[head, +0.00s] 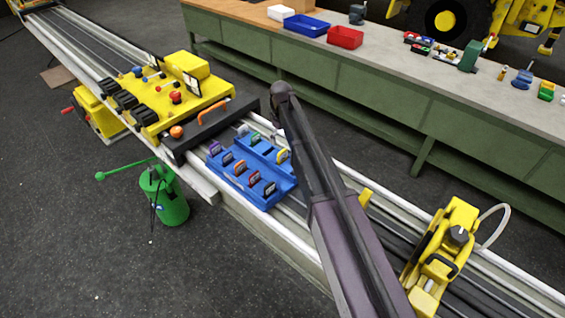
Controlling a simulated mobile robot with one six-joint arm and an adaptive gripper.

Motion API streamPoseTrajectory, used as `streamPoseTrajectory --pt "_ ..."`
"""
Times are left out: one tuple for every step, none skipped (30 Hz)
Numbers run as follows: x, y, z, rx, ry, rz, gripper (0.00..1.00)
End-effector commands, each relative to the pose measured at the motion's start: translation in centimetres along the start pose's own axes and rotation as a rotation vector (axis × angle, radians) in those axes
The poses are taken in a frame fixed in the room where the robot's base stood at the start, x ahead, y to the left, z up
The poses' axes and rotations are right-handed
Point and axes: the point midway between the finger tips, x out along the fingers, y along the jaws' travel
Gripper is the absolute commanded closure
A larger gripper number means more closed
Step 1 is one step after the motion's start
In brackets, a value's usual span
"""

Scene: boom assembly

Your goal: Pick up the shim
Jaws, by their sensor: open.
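Several small shims with coloured tops stand in slots of a blue rack (262,200) on the rail assembly near the middle of the head view. They include a purple one (215,148), orange ones (240,167) and a yellow-topped one (283,155). I cannot tell which one is the task's shim. My dark arm rises from the bottom edge and passes in front of the rack's right side. My gripper is not visible, so its place relative to the shims cannot be seen.
A yellow unit (165,95) with knobs and a black plate with an orange handle (213,111) stand left of the rack. A yellow clamp (440,255) sits on the rails at right. A green stand (165,200) is at front left. A long bench (450,95) with bins runs behind.

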Motion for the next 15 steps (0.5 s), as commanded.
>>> streamPoseTrajectory --pt "0.8 0.0 0.0 0.000 0.000 0.000 0.00" --pt "1.0 0.0 0.0 0.000 0.000 0.000 0.00" --pt "1.3 0.0 0.0 0.000 0.000 0.000 0.00" --pt "1.6 0.0 0.0 0.000 0.000 0.000 0.00" --pt "1.8 0.0 0.0 0.000 0.000 0.000 0.00" --pt "2.1 0.0 0.0 0.000 0.000 0.000 0.00" --pt "2.3 0.0 0.0 0.000 0.000 0.000 0.00" --pt "2.5 0.0 0.0 0.000 0.000 0.000 0.00" --pt "2.9 0.0 0.0 0.000 0.000 0.000 0.00" --pt "3.1 0.0 0.0 0.000 0.000 0.000 0.00" --pt "3.2 0.0 0.0 0.000 0.000 0.000 0.00" --pt "3.5 0.0 0.0 0.000 0.000 0.000 0.00" --pt "3.6 0.0 0.0 0.000 0.000 0.000 0.00" --pt "3.8 0.0 0.0 0.000 0.000 0.000 0.00" --pt "3.9 0.0 0.0 0.000 0.000 0.000 0.00"
